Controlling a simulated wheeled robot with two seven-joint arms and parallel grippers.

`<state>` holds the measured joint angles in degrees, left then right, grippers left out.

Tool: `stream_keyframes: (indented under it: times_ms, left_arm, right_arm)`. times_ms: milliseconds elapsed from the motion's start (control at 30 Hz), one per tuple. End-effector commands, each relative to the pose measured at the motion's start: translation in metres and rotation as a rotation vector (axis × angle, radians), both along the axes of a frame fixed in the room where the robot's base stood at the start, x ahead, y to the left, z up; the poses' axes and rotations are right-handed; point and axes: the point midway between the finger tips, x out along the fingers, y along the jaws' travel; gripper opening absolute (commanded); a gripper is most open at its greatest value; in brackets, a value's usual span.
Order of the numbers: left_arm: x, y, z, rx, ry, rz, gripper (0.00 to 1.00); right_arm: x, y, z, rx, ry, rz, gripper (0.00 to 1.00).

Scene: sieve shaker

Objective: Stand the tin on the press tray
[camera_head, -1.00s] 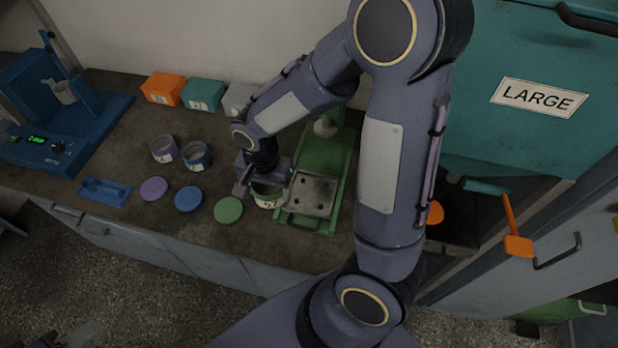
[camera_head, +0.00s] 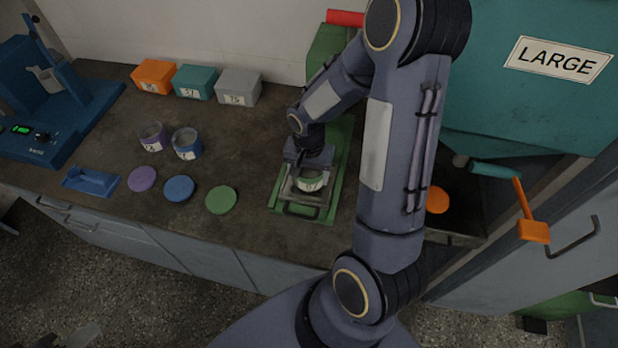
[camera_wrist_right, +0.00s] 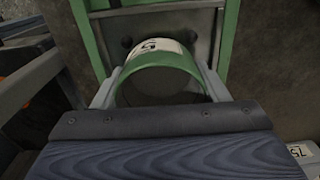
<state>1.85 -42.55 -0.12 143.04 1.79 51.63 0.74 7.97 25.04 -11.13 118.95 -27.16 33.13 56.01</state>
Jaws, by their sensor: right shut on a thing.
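The tin (camera_head: 310,183) is green with a white label and is upright over the metal press tray (camera_head: 297,197) of the green press. My right gripper (camera_head: 308,172) is shut on the tin from above. In the right wrist view the tin (camera_wrist_right: 160,62) sits between the two fingers, with the tray (camera_wrist_right: 112,28) under and behind it. I cannot tell whether the tin's base touches the tray. The gripper and arm hide part of the tin and tray. My left gripper is not in view.
Purple (camera_head: 153,136) and blue (camera_head: 187,143) tins stand to the left, with purple, blue and green (camera_head: 221,200) lids in front. Orange, teal and grey (camera_head: 238,87) boxes line the wall. A teal cabinet marked LARGE (camera_head: 556,58) is at the right.

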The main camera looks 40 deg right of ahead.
Motion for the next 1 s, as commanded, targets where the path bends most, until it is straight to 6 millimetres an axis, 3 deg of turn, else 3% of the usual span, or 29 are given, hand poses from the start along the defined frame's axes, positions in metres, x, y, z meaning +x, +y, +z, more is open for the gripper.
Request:
stream_keyframes:
  times_ms: [33,433,467,533,833,1000]
  left_arm:
    - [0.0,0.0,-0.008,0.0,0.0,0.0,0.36]
    - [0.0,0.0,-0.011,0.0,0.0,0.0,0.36]
    - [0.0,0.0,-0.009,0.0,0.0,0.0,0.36]
    - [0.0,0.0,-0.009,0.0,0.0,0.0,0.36]
    - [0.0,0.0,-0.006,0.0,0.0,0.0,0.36]
    - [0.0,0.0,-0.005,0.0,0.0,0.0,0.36]
  right_arm:
    - [0.0,0.0,-0.01,0.0,0.0,0.0,0.44]
    - [0.0,0.0,-0.012,0.001,-0.001,0.0,0.44]
    - [0.0,0.0,-0.011,0.001,-0.001,-0.001,0.7]
    - [0.0,0.0,-0.01,0.001,-0.001,-0.001,0.76]
    - [0.0,0.0,-0.007,0.001,-0.001,-0.001,0.76]
    - [0.002,0.0,0.012,-0.001,-0.007,-0.001,0.76]
